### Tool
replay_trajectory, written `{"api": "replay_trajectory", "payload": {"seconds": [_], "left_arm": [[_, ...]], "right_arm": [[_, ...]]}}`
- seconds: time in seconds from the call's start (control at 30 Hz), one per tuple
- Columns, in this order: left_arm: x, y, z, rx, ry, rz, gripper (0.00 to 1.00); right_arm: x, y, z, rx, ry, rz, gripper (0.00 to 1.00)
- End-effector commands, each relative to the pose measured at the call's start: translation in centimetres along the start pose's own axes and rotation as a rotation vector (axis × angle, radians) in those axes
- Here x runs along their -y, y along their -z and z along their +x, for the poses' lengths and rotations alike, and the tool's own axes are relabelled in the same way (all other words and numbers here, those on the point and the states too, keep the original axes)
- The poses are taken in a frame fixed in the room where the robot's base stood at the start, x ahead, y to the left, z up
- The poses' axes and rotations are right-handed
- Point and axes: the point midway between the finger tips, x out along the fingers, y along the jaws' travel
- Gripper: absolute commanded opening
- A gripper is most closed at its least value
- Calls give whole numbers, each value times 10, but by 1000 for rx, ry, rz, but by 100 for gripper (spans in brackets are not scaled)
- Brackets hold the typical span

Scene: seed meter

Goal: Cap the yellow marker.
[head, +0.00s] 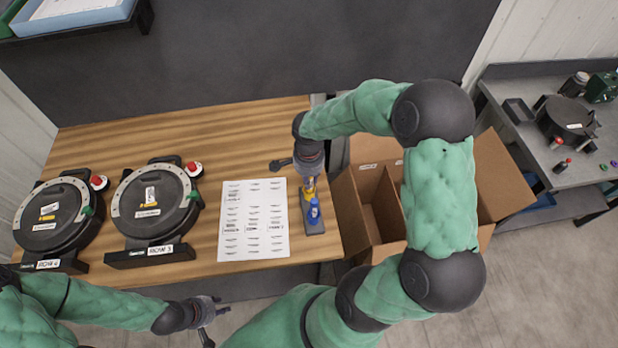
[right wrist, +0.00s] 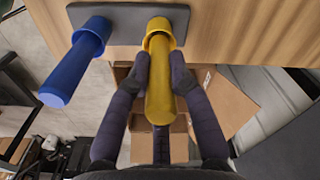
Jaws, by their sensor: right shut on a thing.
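The yellow marker (right wrist: 160,95) is a smooth cylinder between the fingertips of my right gripper (right wrist: 160,68), which is shut on it. Its far end meets a wider yellow cap (right wrist: 159,27) at the dark stand (right wrist: 126,14); I cannot tell how deep it sits. The blue marker (right wrist: 66,75) stands beside it with a wider blue collar at the stand. In the head view the right gripper (head: 309,176) is over the stand (head: 314,226), mostly hiding the yellow marker, behind the blue one (head: 314,212). My left gripper (head: 211,322) is open and empty, off the table's front edge.
A printed sheet (head: 253,220) lies left of the stand. Two round black seed meters (head: 155,205) (head: 53,215) stand on the table's left. An open cardboard box (head: 365,205) is right of the table. A grey side bench (head: 530,135) holds small items. The table behind the sheet is clear.

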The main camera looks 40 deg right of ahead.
Motion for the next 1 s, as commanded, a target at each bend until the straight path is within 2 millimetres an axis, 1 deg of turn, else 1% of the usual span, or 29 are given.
{"api": "replay_trajectory", "payload": {"seconds": [0.47,1.0], "left_arm": [[0,0,0,0,0,0,34],[2,0,5,0,0,0,34]], "right_arm": [[0,0,0,0,0,0,0],[0,0,5,0,0,0,0]]}}
